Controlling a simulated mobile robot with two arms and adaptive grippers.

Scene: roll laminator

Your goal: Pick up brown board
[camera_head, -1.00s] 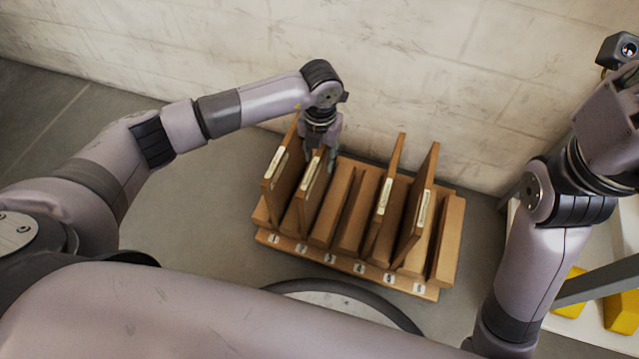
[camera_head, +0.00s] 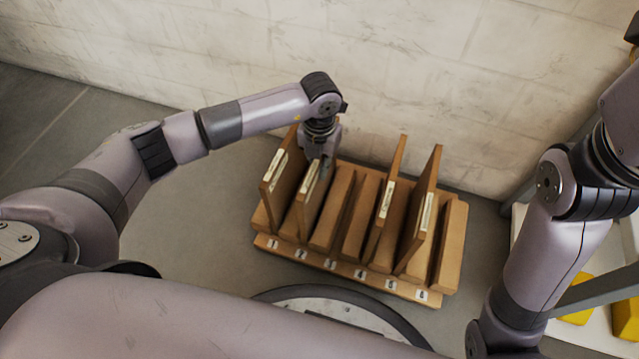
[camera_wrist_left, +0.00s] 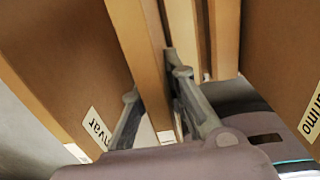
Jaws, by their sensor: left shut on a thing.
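Several brown boards stand upright in a wooden slotted rack (camera_head: 268,243) with numbered slots. One stands at slot 1 (camera_head: 284,180), one at slot 2 (camera_head: 306,200), and two more stand farther right (camera_head: 390,200) (camera_head: 424,215). Each has a pale label on its front edge. My left gripper (camera_head: 322,163) points down at the top of the slot 2 board. In the left wrist view the fingers (camera_wrist_left: 157,92) are on either side of that board (camera_wrist_left: 135,40), shut on it. Its lower part is hidden in the rack.
The rack stands on the grey floor close to a pale block wall (camera_head: 420,80). Labelled boards flank the gripper closely in the wrist view. A white surface with yellow blocks (camera_head: 625,315) is at the right, behind my right arm. Floor left of the rack is clear.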

